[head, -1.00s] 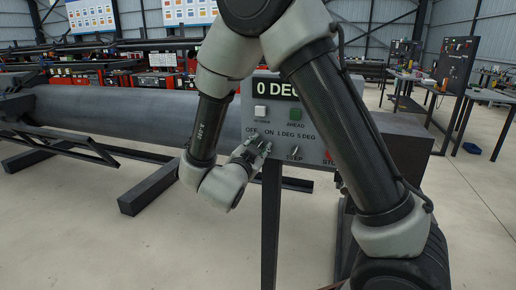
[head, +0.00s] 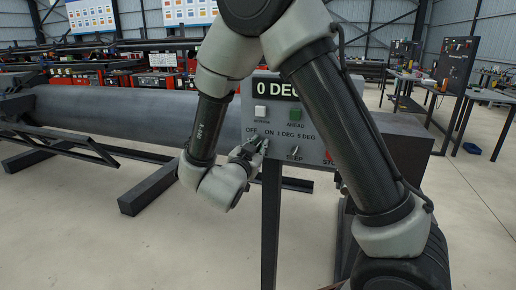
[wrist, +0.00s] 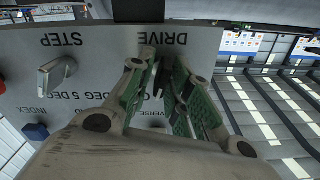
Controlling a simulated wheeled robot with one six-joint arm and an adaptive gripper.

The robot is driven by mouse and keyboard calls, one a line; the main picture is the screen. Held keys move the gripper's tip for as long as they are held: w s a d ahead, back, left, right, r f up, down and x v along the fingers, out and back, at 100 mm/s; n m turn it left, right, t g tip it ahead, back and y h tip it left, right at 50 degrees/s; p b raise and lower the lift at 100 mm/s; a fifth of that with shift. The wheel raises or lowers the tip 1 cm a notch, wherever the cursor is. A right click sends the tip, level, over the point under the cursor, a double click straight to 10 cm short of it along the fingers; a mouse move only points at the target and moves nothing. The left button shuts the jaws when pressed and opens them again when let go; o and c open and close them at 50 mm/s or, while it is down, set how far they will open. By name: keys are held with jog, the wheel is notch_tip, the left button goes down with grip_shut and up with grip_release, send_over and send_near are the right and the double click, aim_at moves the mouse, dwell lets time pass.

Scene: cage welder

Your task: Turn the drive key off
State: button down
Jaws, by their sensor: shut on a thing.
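The control panel (head: 310,140) shows in the head view with a "0 DEG" display and OFF and ON marks. My gripper (head: 255,150) is at its lower left, just under those marks, and hides the drive key there. In the wrist view, which sees the panel upside down, my gripper (wrist: 165,85) has its green-padded fingers on both sides of the drive key (wrist: 162,78), near the DRIVE label. It is shut on the key, which is mostly hidden, so its exact angle cannot be told.
The step knob (head: 293,152) is right of my gripper in the head view; it also shows in the wrist view (wrist: 56,75). A white button (head: 260,113) and a green button (head: 295,115) sit above. A large pipe (head: 130,110) lies behind.

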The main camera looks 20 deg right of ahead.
jog(key=n, duration=0.4)
jog(key=shift+a+n, duration=0.15)
jog(key=shift+n, duration=0.15)
jog(key=shift+w+a+f+n, duration=0.1)
jog(key=shift+n, duration=2.2)
jog(key=c, duration=1.6)
grip_release()
jog(key=shift+o, duration=0.2)
jog(key=v, duration=1.2)
